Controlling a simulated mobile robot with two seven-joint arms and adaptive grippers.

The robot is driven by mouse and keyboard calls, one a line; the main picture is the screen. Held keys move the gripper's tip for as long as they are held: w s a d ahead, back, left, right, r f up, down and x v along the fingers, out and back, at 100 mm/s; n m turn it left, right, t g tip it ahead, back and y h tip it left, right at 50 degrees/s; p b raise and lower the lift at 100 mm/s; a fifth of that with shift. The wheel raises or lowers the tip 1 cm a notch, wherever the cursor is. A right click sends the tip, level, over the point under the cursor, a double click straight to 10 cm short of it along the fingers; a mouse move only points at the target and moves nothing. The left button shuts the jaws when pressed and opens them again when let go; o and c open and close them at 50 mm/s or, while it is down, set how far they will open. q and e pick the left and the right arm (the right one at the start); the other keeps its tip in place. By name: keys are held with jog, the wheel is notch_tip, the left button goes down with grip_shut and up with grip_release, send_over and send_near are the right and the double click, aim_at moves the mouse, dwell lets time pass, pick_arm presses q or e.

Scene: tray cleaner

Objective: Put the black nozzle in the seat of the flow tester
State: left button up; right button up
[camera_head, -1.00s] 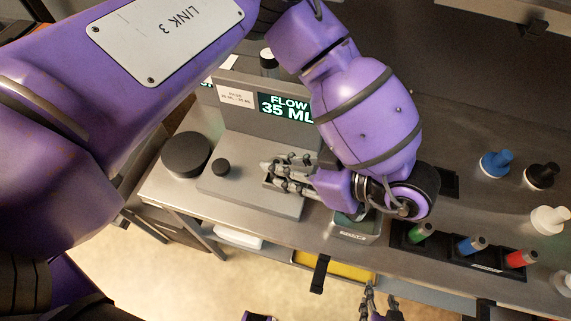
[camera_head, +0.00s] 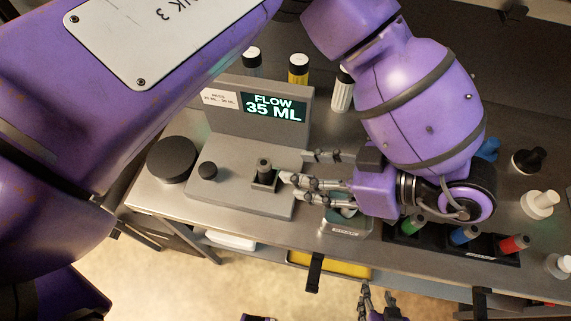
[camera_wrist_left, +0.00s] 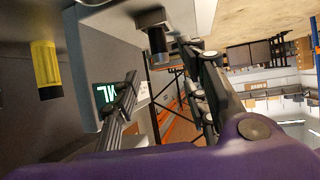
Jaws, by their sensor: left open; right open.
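A dark, black-looking nozzle (camera_head: 264,167) stands upright in the square seat (camera_head: 264,184) of the grey flow tester (camera_head: 232,190). The tester's screen reads FLOW 35 ML. My left gripper (camera_head: 296,167) is open, just right of the nozzle, with its fingers pointing toward it and nothing between them. In the left wrist view, the nozzle (camera_wrist_left: 159,44) shows beyond the spread fingers, apart from them. My right gripper (camera_head: 372,302) is low at the bottom edge, open and empty.
A round black disc (camera_head: 172,159) lies left of the tester, which has a black knob (camera_head: 208,171). A soap container (camera_head: 345,226) and a rack of coloured bottles (camera_head: 460,250) stand to the right. Black (camera_head: 528,160) and white (camera_head: 541,203) pieces stand beyond.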

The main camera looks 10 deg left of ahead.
pick_arm(q)
jog(key=shift+v, duration=1.95)
